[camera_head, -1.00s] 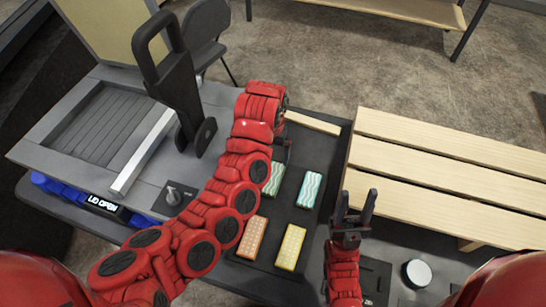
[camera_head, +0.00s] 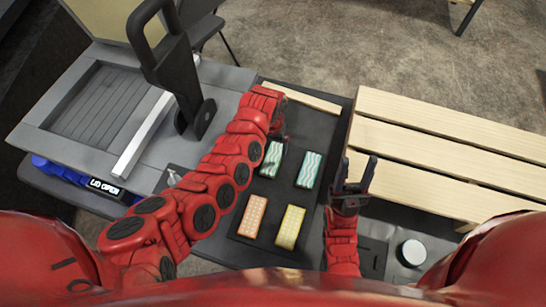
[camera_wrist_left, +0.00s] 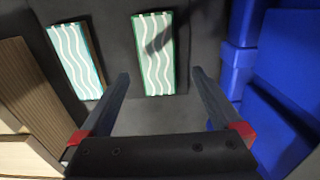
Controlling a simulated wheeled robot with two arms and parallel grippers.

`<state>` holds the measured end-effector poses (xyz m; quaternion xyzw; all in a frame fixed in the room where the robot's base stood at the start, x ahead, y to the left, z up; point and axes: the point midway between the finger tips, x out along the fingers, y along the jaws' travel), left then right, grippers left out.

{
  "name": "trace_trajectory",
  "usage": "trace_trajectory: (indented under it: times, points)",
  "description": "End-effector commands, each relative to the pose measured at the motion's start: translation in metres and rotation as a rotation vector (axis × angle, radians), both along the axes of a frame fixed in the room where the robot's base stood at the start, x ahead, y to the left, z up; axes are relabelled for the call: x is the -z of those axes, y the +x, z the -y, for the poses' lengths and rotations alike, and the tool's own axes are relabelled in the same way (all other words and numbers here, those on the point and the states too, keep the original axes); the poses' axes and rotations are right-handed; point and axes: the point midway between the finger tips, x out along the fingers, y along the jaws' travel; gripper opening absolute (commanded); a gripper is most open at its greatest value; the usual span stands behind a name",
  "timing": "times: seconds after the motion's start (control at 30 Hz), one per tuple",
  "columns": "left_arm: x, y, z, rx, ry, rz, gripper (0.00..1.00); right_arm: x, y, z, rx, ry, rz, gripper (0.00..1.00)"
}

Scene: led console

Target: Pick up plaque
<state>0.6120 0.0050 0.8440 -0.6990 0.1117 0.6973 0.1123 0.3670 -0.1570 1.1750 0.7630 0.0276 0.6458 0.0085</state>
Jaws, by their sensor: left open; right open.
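Four flat plaques lie on the dark tray (camera_head: 243,246): a green wavy one (camera_head: 271,160), a teal wavy one (camera_head: 309,170), an orange one (camera_head: 252,216) and a yellow one (camera_head: 290,227). My left gripper (camera_head: 284,132) is open and empty, close to the far end of the green plaque. In the left wrist view the green plaque (camera_wrist_left: 154,50) lies ahead between the open fingers (camera_wrist_left: 160,78), and the teal plaque (camera_wrist_left: 76,58) is left of them. My right gripper (camera_head: 356,172) is open and empty, pointing up right of the teal plaque.
A slatted wooden top (camera_head: 450,140) is at right, near my right gripper. A white round knob (camera_head: 411,252) is at lower right. Blue parts (camera_wrist_left: 275,100) fill the wrist view's right side.

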Motion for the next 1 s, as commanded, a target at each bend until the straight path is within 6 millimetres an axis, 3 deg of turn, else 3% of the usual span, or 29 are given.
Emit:
trace_trajectory:
  times: [0.37,0.7,1.0]
  points:
    - [0.021,-0.004,0.001,0.002,0.002,-0.005,1.00,-0.008,0.000,0.000,0.000,0.000,0.000,0.50]
    - [0.061,-0.006,0.003,0.000,0.002,-0.003,1.00,-0.003,0.000,0.000,0.000,0.000,0.000,0.50]
    - [0.063,-0.006,0.004,-0.002,0.000,-0.002,1.00,-0.003,0.000,0.000,0.000,0.000,0.000,0.50]
